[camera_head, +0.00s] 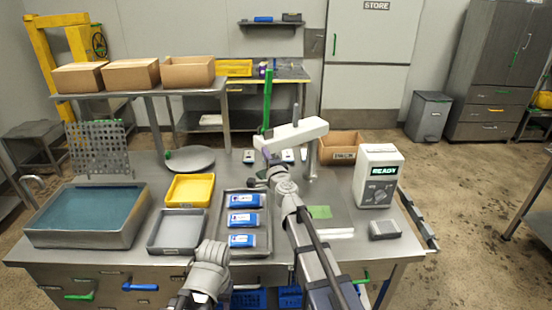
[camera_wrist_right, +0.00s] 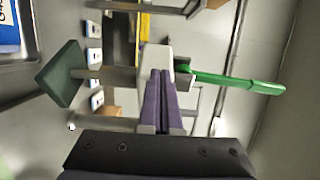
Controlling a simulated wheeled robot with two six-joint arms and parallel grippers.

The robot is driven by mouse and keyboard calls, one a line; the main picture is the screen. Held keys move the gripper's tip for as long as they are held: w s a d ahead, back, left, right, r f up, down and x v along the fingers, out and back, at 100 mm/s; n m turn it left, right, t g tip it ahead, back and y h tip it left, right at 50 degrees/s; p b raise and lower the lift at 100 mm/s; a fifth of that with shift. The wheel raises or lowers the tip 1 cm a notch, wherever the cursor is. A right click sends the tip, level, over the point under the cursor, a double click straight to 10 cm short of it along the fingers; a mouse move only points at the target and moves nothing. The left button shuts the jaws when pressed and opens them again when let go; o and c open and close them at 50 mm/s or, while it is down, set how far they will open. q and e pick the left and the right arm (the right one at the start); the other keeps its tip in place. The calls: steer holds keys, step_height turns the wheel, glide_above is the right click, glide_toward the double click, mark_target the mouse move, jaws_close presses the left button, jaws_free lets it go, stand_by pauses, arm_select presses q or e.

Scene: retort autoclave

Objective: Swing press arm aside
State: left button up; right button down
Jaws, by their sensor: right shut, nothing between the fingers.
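The press arm (camera_head: 292,133) is a white beam on a grey post (camera_head: 311,158) at the back middle of the steel table. A long green lever (camera_head: 267,100) rises from its left end. My right gripper (camera_head: 267,153) is at that end, with purple fingers. In the right wrist view the gripper (camera_wrist_right: 161,75) is shut and empty, its tips at the white end block (camera_wrist_right: 155,55); I cannot tell if they touch. The green lever (camera_wrist_right: 235,82) sticks out right and a dark green pad (camera_wrist_right: 60,74) sits left on a rod.
A steel tray (camera_head: 265,242) with blue-white packs (camera_head: 241,220) lies left of my right arm. A white READY box (camera_head: 378,175) stands right of the press. A yellow tray (camera_head: 190,190) and water basin (camera_head: 85,215) are at left. A cardboard box (camera_head: 342,146) sits behind the post.

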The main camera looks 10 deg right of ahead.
steer(key=w+a+m+h, duration=0.1)
steer(key=w+a, duration=0.4)
steer(key=w, duration=0.7)
steer(key=shift+w+a+m+h, duration=0.15)
steer(key=shift+w+m+h, duration=0.25)
steer(key=shift+h, duration=0.5)
steer(key=shift+s, duration=0.1)
arm_select(q)
steer(key=shift+s+a, duration=0.2)
steer(key=shift+a, duration=0.45)
arm_select(e)
steer(key=s+a, duration=0.6)
steer(key=s, duration=0.5)
steer(key=shift+s+a, duration=0.15)
steer(key=shift+a, duration=0.05)
